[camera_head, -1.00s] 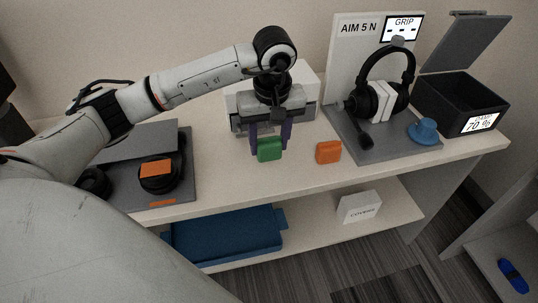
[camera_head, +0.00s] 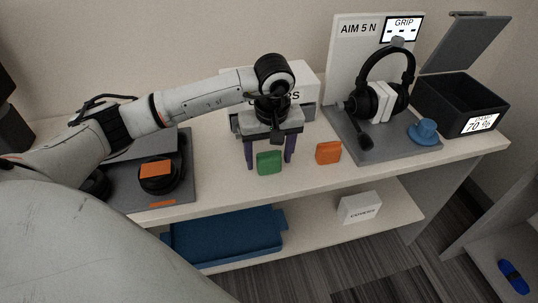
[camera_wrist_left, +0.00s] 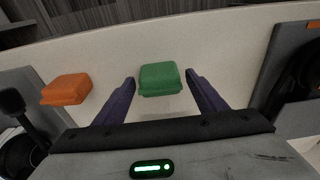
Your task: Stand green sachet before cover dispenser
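The green sachet (camera_head: 269,162) stands on the white table top near its front edge. It also shows in the left wrist view (camera_wrist_left: 160,79). My left gripper (camera_head: 269,165) is open, with one purple finger on each side of the sachet and a gap on both sides; the left wrist view shows the two fingers (camera_wrist_left: 160,82) apart. The cover dispenser, a white box (camera_head: 299,82) with partly hidden lettering ending in "ERS", stands behind my left gripper. My right gripper does not show.
An orange sachet (camera_head: 328,153) stands to the right of the green one. Further right are a headset (camera_head: 407,76) on a grey stand, a blue knob-like piece (camera_head: 423,131) and an open black bin (camera_head: 462,100). A grey mat with another headset (camera_head: 160,178) lies left.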

